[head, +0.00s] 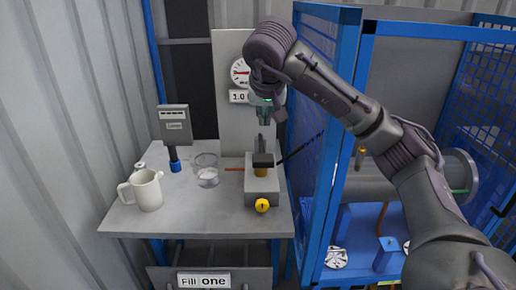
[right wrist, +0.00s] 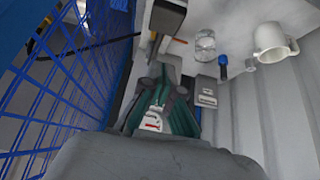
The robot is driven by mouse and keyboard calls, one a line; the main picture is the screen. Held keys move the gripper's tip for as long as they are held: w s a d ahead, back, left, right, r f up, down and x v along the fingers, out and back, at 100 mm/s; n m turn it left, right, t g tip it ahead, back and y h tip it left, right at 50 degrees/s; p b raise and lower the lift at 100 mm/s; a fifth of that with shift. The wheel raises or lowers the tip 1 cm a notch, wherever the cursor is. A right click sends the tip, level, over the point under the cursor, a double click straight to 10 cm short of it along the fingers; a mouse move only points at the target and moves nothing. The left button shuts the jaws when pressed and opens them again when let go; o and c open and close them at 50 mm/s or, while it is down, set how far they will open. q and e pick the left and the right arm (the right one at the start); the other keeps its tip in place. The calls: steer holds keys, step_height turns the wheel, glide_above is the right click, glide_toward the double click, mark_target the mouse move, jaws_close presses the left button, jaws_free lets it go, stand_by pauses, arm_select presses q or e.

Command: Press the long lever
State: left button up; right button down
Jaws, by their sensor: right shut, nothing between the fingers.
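The long lever (head: 302,147) is a thin black rod in the head view. It slants up to the right from a small press with a dark head (head: 262,160) and a grey base (head: 262,188), towards the blue mesh. My right gripper (head: 264,118) hangs above the press head, left of the lever and apart from it as far as I can see. The gripper (right wrist: 168,68) also shows in the right wrist view, its fingers together and empty, with a dark block (right wrist: 167,17) beyond them. My left gripper is not in view.
The blue mesh cage (head: 318,70) stands close right of the table (head: 225,225). On the table are a white jug (head: 147,190), a glass jar (head: 207,178) and a grey box on a blue post (head: 173,122). A panel with a gauge (head: 239,72) stands behind.

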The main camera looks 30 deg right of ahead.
steer(key=shift+d, duration=0.15)
steer(key=p, duration=0.1)
glide_above(264, 156)
steer(key=s, duration=0.1)
steer(key=f, duration=0.8)
steer(key=shift+s+a+f, duration=0.15)
steer(key=shift+s+a, duration=0.05)
steer(key=shift+a, duration=0.2)
step_height(264, 156, down, 2)
steer(key=shift+s+a+f+p, duration=0.1)
steer(key=shift+f+p, duration=0.15)
steer(key=shift+p, duration=0.15)
steer(key=shift+s+a+f, duration=0.1)
steer(key=shift+s+f, duration=0.1)
steer(key=shift+f, duration=0.55)
